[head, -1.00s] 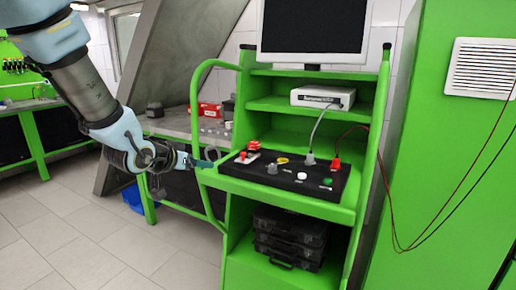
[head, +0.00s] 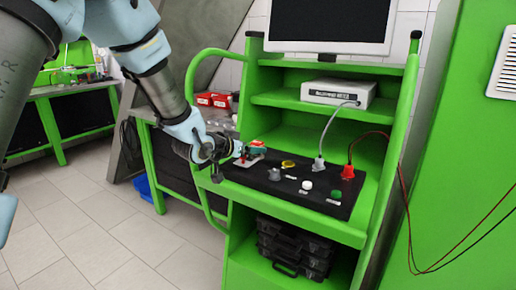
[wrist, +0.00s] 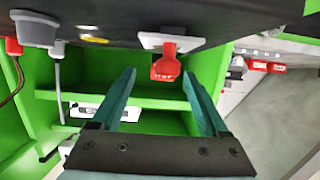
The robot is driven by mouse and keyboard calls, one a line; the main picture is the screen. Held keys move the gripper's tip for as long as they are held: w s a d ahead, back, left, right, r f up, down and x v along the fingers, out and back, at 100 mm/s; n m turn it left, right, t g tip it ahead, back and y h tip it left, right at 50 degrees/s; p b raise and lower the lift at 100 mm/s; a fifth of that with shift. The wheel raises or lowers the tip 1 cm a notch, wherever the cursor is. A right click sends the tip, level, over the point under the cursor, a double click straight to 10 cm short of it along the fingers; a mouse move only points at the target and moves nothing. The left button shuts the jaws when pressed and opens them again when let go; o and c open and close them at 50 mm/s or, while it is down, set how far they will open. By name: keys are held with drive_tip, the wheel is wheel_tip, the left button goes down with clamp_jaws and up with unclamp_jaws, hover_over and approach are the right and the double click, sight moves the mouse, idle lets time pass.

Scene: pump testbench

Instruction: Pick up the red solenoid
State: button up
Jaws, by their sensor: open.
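A red part (head: 256,147) stands on a white plate at the left end of the black panel (head: 300,190). In the wrist view this red part (wrist: 166,62) hangs from its white plate (wrist: 172,42), near and between the fingertips. My gripper (wrist: 158,76) is open and empty, a finger on each side of the red part, with no clear contact. In the head view my gripper (head: 247,150) partly hides it. A second red part (head: 348,172), with a red cable, sits at the panel's right. I cannot tell by looks which red part is the solenoid.
The panel also holds a yellow part (head: 288,165), grey parts (head: 274,174), a white button (head: 307,185) and a green one (head: 335,194). A green frame tube (head: 190,95) curves beside my arm. A white box (head: 338,93) sits on the shelf above.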

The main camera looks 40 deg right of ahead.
drive_tip(key=p+x, duration=0.1)
drive_tip(key=x, duration=0.1)
drive_tip(key=p+x, duration=0.2)
drive_tip(key=x, duration=0.1)
drive_tip(key=shift+w+r, duration=0.15)
drive_tip(key=shift+w, duration=0.1)
drive_tip(key=shift+d, duration=0.2)
drive_tip(key=shift+c, duration=0.2)
clamp_jaws()
